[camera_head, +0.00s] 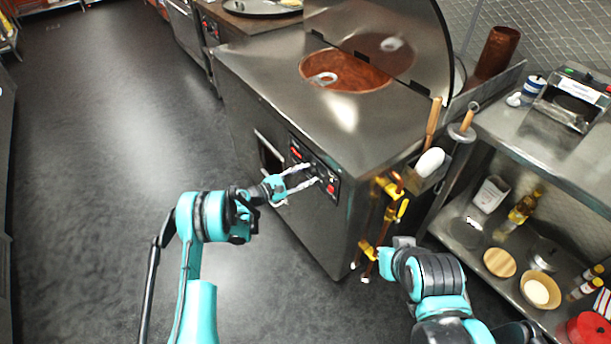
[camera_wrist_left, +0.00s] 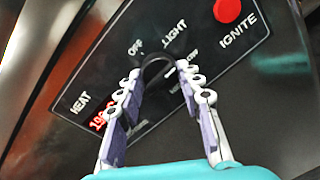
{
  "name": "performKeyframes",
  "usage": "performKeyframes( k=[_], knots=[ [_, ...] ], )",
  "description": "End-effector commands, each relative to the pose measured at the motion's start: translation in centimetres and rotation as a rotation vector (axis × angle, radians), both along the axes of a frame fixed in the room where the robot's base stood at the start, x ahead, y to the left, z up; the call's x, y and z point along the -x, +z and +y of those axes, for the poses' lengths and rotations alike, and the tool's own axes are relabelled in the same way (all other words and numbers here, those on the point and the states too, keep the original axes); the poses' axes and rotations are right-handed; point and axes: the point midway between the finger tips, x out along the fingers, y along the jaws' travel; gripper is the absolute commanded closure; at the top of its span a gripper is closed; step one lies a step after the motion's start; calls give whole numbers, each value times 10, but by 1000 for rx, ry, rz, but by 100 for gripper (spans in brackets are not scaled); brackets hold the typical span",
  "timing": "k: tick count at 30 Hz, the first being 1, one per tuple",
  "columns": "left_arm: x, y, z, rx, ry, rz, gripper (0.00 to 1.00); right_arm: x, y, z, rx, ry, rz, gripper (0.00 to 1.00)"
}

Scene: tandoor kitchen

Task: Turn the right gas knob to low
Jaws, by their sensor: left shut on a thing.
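The black control panel (camera_head: 334,176) is on the front of the steel tandoor cabinet. In the left wrist view the panel (camera_wrist_left: 75,82) carries the labels HEAT, OFF, LIGHT and IGNITE. My left gripper (camera_head: 314,174) reaches it from the left. In the wrist view its two fingers (camera_wrist_left: 162,82) are closed around a dark round knob (camera_wrist_left: 158,66). The knob's pointer and some lettering behind it are hidden or blurred. My right gripper (camera_head: 378,266) is low, in front of the yellow-valved pipes; its fingers are not clear.
A red button (camera_wrist_left: 228,10) sits beside IGNITE, and a red display (camera_wrist_left: 99,121) is near HEAT. Copper pipes with yellow valves (camera_head: 392,188) stand right of the panel. A steel shelf (camera_head: 545,150) with bottles and bowls is at the right. The floor (camera_head: 110,120) at left is clear.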

Motion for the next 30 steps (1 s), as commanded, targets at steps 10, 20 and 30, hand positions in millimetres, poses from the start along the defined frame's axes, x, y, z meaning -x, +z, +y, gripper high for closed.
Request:
performKeyframes(
  k=[10, 20, 30],
  knots=[
    [0, 1, 0, -178, 1, -244, 93, 0, 0, 0, 0, 0, 0, 100],
    [0, 2, 0, -284, 1, -392, 93, 0, 0, 0, 0, 0, 0, 100],
    [0, 2, 0, -320, 0, -442, 93, 0, 0, 0, 0, 0, 0, 100]
  ],
)
